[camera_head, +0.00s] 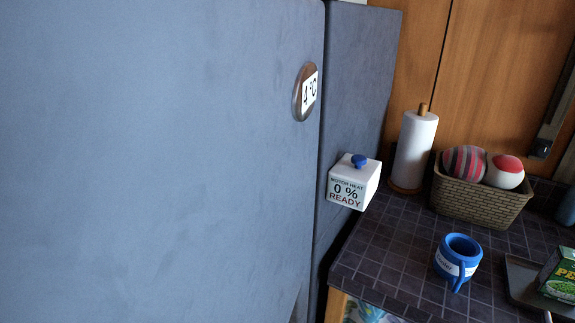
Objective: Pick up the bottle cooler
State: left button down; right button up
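Nothing in the camera_head view is clearly marked as the bottle cooler. A blue, open-topped cup-like vessel (458,258) with a white label and what looks like a handle stands upright on the dark tiled counter (390,250). I cannot tell whether it is the bottle cooler. A dark blue-grey object (567,207) is cut off by the right edge, and I cannot tell what it is. Neither of my grippers is in view.
A large blue-grey fridge-like body (160,160) with a round "4 °C" display (306,92) fills the left. A white "READY" box (354,182) with a blue knob, a paper roll (415,150), a basket (478,205) with balls, and a dark tray (522,282) with a green package (560,275) are nearby.

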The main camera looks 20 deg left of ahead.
aim_at(458, 256)
jog(key=k, duration=1)
